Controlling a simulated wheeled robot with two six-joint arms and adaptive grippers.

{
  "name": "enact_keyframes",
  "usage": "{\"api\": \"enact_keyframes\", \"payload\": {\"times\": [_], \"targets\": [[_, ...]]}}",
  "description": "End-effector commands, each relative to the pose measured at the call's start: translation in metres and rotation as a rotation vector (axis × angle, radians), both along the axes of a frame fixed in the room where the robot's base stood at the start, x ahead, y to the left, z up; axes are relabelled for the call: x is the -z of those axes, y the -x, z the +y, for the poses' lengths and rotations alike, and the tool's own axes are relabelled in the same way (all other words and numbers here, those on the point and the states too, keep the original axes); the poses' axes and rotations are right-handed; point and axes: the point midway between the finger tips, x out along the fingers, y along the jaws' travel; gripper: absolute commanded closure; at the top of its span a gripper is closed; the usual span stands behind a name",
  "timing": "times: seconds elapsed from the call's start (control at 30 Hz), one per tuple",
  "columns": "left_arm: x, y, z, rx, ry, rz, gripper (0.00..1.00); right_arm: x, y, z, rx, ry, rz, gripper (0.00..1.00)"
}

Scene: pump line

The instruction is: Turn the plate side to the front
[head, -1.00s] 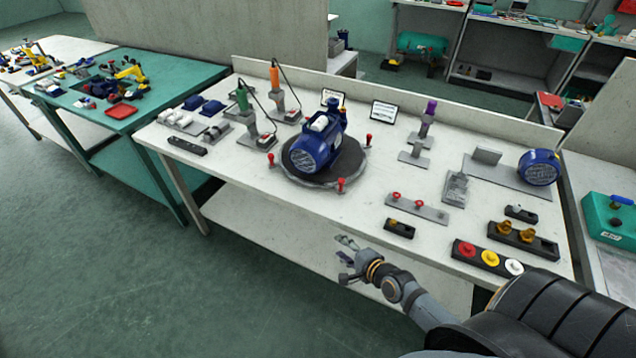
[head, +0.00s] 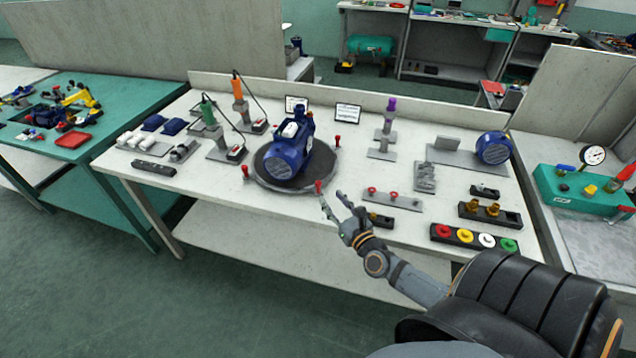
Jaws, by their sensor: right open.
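A blue pump (head: 287,152) with a finned round end facing front-left sits on a dark round turntable (head: 318,165) on the white bench. Several red-knobbed pegs stand around the turntable's rim, one red peg (head: 319,187) at its front right. My right gripper (head: 332,202) is open and empty, at the bench's front edge just in front of and to the right of that front peg. It looks close to the peg, but I cannot tell whether they touch. My left gripper is not in view. I cannot make out which side of the pump is the plate side.
On the white bench (head: 210,183), green (head: 208,113) and orange (head: 237,88) corded tools stand left of the turntable. A grey bar with red knobs (head: 392,199), a colour-button strip (head: 472,237) and a second blue motor (head: 492,147) lie to the right.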

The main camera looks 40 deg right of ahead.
Motion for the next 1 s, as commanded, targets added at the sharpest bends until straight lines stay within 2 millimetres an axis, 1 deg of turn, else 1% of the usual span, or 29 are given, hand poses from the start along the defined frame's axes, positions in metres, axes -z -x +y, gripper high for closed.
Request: {"api": "enact_keyframes", "payload": {"times": [0.03, 0.2, 0.3, 0.43, 0.57, 0.8, 1.0], "targets": [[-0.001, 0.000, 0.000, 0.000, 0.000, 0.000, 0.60, -0.002, -0.010, -0.001, 0.002, -0.001, -0.003, 0.58], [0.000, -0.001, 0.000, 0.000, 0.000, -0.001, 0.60, -0.001, -0.048, -0.006, 0.001, -0.001, -0.003, 0.58], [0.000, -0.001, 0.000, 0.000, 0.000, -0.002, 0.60, -0.001, -0.067, -0.008, 0.000, 0.000, -0.003, 0.58], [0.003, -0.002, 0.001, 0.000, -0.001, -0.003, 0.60, 0.000, -0.083, -0.010, -0.001, 0.002, -0.001, 0.58], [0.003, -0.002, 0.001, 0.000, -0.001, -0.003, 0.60, 0.000, -0.090, -0.010, -0.002, 0.002, 0.000, 0.58], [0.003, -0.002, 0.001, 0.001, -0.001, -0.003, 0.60, 0.000, -0.091, -0.010, -0.002, 0.003, 0.001, 0.58], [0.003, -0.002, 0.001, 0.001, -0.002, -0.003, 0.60, 0.000, -0.090, -0.010, -0.002, 0.003, 0.001, 0.85]]}}
